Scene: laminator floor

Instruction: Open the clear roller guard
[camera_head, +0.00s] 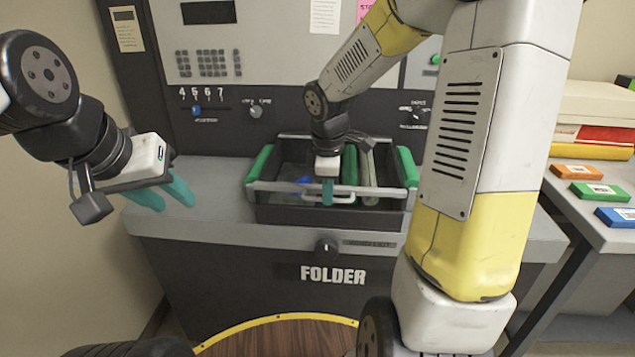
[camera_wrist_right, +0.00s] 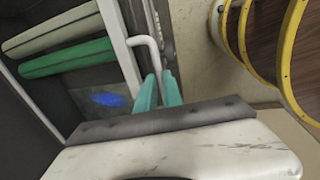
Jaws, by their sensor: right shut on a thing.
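The clear roller guard (camera_head: 270,187) is a see-through cover with a pale frame over the roller bay of the folder machine. It appears lowered across the bay. A pale bar handle (camera_head: 347,198) is on its front edge, and it also shows in the right wrist view (camera_wrist_right: 152,52). My right gripper (camera_head: 327,193) points down at the front of the guard and is shut on the handle, its teal fingers (camera_wrist_right: 158,92) around the bar. My left gripper (camera_head: 165,197) is open and empty above the left end of the machine top, well apart from the guard.
Green rollers (camera_head: 264,164) and a pale roller (camera_head: 367,175) lie in the bay. The control panel (camera_head: 207,62) rises behind. A side table at right holds orange, green and blue blocks (camera_head: 577,172). A round wooden top with a yellow rim (camera_head: 285,335) is in front.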

